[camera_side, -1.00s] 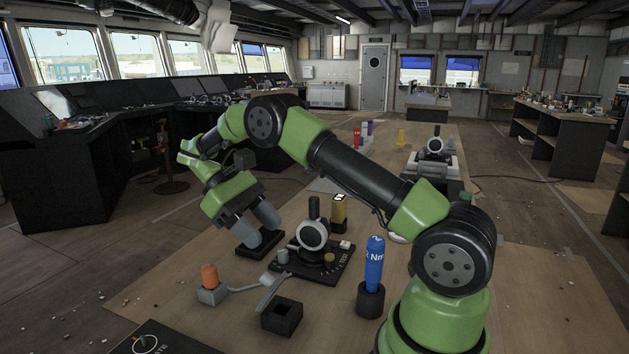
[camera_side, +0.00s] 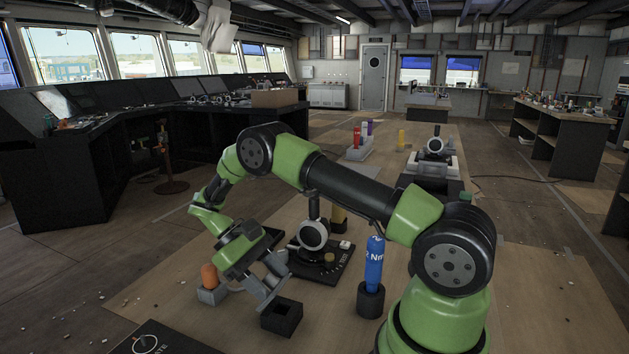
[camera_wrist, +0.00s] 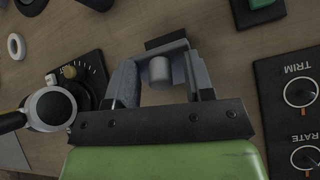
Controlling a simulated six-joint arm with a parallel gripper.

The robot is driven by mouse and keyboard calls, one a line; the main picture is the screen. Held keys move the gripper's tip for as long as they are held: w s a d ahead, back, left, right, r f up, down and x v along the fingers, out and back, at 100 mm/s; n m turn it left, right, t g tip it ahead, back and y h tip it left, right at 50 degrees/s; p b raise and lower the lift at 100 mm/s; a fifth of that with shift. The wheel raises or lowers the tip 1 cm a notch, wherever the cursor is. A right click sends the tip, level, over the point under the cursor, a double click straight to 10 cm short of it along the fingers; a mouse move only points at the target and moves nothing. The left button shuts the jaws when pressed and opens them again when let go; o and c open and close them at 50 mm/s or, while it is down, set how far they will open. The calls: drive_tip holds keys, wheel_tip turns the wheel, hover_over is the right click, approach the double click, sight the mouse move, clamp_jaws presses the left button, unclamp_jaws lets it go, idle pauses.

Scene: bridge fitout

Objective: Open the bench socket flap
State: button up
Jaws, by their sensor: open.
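My gripper (camera_side: 268,294) is open, low over the bench, just behind a small black open-topped box (camera_side: 282,318) that may be the bench socket. In the wrist view my gripper (camera_wrist: 160,68) has its grey fingers spread on either side of a pale grey cylinder (camera_wrist: 160,72). A dark block edge (camera_wrist: 165,42) shows just beyond them. I cannot tell whether the fingers touch the cylinder. The flap is not clearly distinguishable; my fingers cover part of that area in the side view.
An orange cylinder (camera_side: 209,276) in a grey block stands left of my gripper. A black dial panel (camera_side: 322,262) with a white-ringed part lies behind right. A blue torque tool (camera_side: 374,264) stands upright at right. In the wrist view a TRIM and RATE panel (camera_wrist: 292,115) lies right.

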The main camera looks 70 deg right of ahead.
drive_tip(key=shift+s+f+t, duration=0.2)
drive_tip(key=shift+s+t, duration=0.5)
drive_tip(key=shift+t, duration=0.55)
drive_tip(key=shift+s+f+t, duration=0.2)
drive_tip(key=shift+s+t, duration=0.5)
drive_tip(key=shift+t, duration=0.55)
drive_tip(key=shift+s+f+t, duration=0.4)
drive_tip(key=shift+t, duration=0.6)
drive_tip(key=shift+s+f+t, duration=0.35)
drive_tip(key=shift+t, duration=0.65)
drive_tip(key=s+a+r+m+t, duration=0.1)
drive_tip(key=a+r+t, duration=0.15)
drive_tip(key=r, duration=0.75)
drive_tip(key=s+a+r+t, duration=0.1)
drive_tip(key=a+r, duration=0.2)
drive_tip(key=r, duration=0.7)
drive_tip(key=s+a+r+t+y, duration=0.2)
drive_tip(key=s+a+r+t, duration=0.1)
drive_tip(key=s+r, duration=0.3)
drive_tip(key=shift+s+a+m, duration=0.3)
drive_tip(key=shift+s+a, duration=0.2)
drive_tip(key=shift+a, duration=0.25)
drive_tip(key=shift+t, duration=0.25)
